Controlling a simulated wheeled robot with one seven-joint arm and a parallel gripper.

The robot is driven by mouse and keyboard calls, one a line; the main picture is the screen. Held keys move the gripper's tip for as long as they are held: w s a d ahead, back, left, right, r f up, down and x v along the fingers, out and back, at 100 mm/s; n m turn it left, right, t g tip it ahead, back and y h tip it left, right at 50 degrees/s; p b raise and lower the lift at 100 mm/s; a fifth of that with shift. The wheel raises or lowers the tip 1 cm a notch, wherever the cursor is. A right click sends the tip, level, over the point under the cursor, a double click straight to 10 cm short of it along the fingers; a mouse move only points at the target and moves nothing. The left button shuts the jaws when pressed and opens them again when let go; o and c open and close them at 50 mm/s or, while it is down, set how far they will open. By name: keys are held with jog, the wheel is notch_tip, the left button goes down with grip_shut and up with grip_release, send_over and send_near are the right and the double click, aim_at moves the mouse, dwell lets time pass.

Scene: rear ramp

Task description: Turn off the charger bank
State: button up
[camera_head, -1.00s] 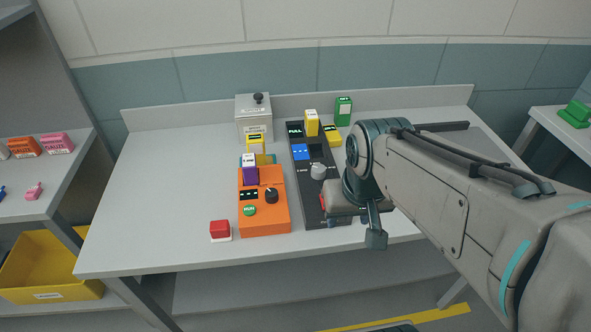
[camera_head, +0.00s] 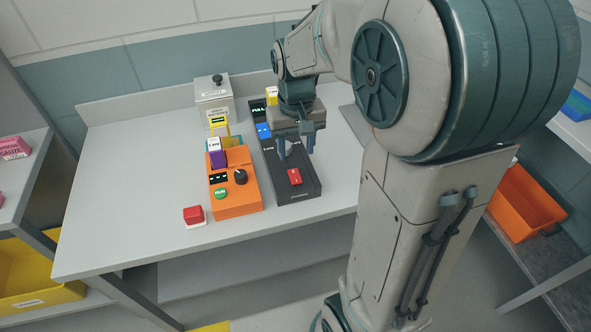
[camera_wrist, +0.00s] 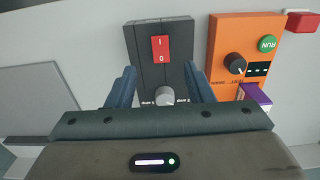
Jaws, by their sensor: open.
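The dark grey charger bank (camera_head: 290,187) lies on the bench, with a red rocker switch (camera_head: 294,177) at its near end. In the wrist view the rocker (camera_wrist: 160,49) shows marks I and 0; I cannot tell which side is pressed. A grey knob (camera_wrist: 165,96) on the bank shows in the wrist view between my finger bases. My gripper (camera_head: 298,150) is open and empty, pointing down above the middle of the bank, beyond the rocker. In the wrist view my fingers (camera_wrist: 161,88) straddle the bank's width. My gripper hides part of the bank's far half in the head view.
An orange device (camera_head: 235,194) with a black knob and green RUN button stands close left of the bank. A red button block (camera_head: 194,215) sits at the front left. A grey box (camera_head: 213,100) stands behind. The bench's left part is clear.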

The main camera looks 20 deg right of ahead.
aim_at(296, 179)
notch_tip(296, 179, down, 9)
dwell(0.3)
